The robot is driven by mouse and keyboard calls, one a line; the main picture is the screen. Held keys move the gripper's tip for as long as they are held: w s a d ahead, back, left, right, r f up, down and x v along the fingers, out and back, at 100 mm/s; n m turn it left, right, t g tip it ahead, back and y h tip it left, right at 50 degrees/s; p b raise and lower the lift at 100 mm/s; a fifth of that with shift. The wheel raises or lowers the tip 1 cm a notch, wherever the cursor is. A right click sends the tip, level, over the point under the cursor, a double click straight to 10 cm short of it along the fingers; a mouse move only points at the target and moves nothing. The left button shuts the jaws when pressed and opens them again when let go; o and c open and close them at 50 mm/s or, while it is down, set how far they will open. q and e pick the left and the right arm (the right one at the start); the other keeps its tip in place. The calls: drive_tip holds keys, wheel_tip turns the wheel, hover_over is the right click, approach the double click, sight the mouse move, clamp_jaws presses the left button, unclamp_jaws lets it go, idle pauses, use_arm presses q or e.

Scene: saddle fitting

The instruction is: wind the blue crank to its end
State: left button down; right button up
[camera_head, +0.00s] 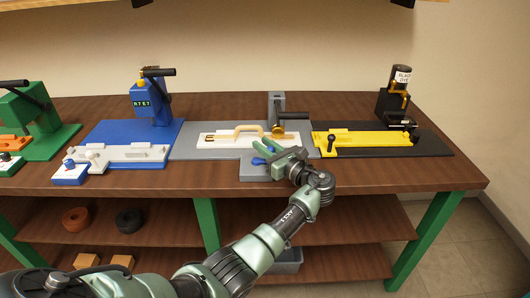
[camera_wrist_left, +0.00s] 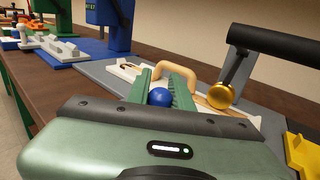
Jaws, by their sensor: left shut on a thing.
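The blue crank (camera_head: 258,161) is at the front of the grey fixture, on a grey block (camera_head: 254,173) at the table's front edge. My left gripper (camera_head: 266,149) reaches it from the front right in the head view. In the left wrist view the round blue knob (camera_wrist_left: 159,97) sits between the two green fingers of my left gripper (camera_wrist_left: 163,90), which are shut on it. The gripper hides much of the crank, so its angle is hard to tell. My right gripper is not in view.
Behind the crank are a white plate (camera_head: 208,141) with a tan handle (camera_head: 247,130) and a grey post with a black lever (camera_head: 293,115). A blue press (camera_head: 150,102) stands left. A yellow fixture (camera_head: 345,140) lies right. Bare wood (camera_head: 400,175) is clear at front right.

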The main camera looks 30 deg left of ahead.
use_arm(q)
drive_tip(key=shift+w+a+r+n+g+y+b, duration=0.1)
drive_tip(key=shift+w+a+n+g+y+b, duration=0.1)
drive_tip(key=shift+n+g+y+b, duration=0.45)
drive_tip(key=shift+g+h, duration=0.25)
drive_tip(key=shift+g, duration=0.2)
drive_tip(key=c, duration=1.3)
unclamp_jaws()
drive_tip(key=shift+a, duration=0.1)
drive_tip(key=shift+o, duration=0.2)
drive_tip(key=shift+v, duration=3.95)
